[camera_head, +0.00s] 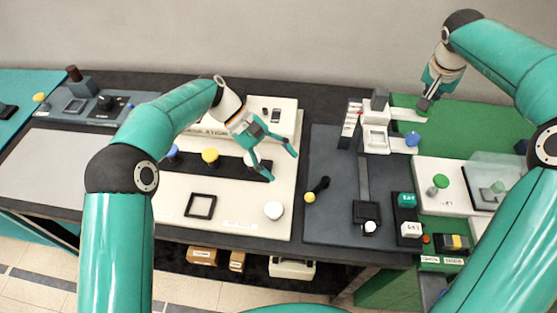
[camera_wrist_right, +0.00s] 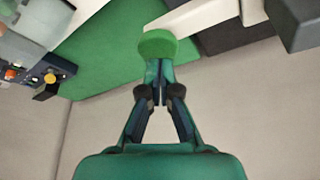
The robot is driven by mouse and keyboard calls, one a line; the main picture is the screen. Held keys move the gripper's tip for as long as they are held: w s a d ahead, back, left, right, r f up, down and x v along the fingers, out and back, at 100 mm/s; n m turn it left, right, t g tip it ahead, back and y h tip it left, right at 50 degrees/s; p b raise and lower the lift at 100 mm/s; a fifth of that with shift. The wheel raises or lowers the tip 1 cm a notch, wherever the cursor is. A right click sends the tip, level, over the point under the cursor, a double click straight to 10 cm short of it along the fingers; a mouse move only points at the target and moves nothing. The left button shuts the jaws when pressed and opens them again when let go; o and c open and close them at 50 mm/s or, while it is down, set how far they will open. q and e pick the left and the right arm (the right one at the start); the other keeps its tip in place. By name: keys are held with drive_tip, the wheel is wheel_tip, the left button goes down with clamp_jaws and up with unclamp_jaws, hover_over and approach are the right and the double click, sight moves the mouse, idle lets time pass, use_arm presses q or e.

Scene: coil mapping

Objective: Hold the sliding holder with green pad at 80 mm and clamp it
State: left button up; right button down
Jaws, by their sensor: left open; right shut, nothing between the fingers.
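The green pad (camera_wrist_right: 157,43) sits on the end of a white arm (camera_wrist_right: 210,15) in the right wrist view. In the head view this white arm (camera_head: 406,114) sticks out rightward from the holder block at the back of a dark grey plate. My right gripper (camera_wrist_right: 158,72) is shut and empty, its fingertips right at the green pad; I cannot tell whether they touch. In the head view my right gripper (camera_head: 424,103) hangs over that arm's end. My left gripper (camera_head: 281,163) is open and empty above the cream panel, left of the dark plate.
A second white arm with a blue pad (camera_head: 412,139) lies just in front.

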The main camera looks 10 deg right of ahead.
wheel_tip(320, 180, up, 7)
drive_tip(key=shift+f, duration=0.2)
idle(0.6)
idle(0.4)
